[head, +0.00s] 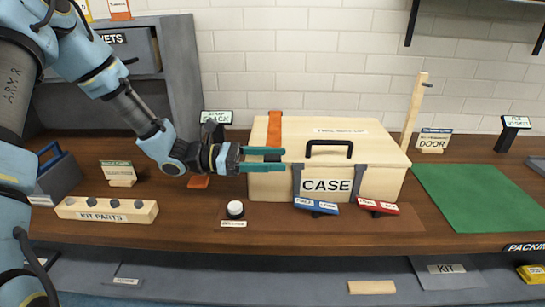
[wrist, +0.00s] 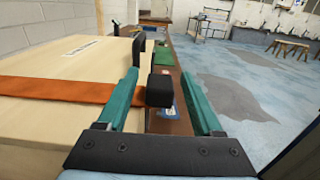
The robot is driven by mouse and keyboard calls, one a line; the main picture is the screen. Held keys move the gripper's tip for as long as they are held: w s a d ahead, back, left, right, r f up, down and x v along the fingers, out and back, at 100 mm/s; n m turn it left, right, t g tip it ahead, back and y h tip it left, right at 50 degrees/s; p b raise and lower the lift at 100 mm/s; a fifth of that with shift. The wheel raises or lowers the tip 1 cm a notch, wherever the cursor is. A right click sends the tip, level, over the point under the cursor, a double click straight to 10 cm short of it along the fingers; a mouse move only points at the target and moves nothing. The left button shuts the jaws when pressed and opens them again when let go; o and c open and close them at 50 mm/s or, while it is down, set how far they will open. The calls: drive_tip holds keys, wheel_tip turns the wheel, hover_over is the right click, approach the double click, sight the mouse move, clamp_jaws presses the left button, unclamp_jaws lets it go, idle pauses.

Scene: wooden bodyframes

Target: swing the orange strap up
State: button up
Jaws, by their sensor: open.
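The wooden case (head: 385,180) stands shut on the bench, with a black handle (head: 329,144) at its upper front. The orange strap (head: 274,130) lies over the left part of its lid. In the wrist view the strap (wrist: 60,89) crosses the lid from the left and reaches a black block (wrist: 160,92) at the case's front edge. My gripper (head: 275,159) is open at the case's upper front left. In the wrist view the black block shows between the two teal fingers (wrist: 160,76), with visible gaps. I cannot tell whether the fingers touch the case.
Blue (head: 316,206) and red (head: 378,206) labelled pieces sit before the case. A round white-topped button (head: 235,209) is at front left, beside the kit parts block (head: 107,210). A wooden post (head: 412,115) stands behind right. The green mat (head: 475,195) is clear.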

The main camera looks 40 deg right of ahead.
clamp_jaws()
idle(0.5)
idle(0.9)
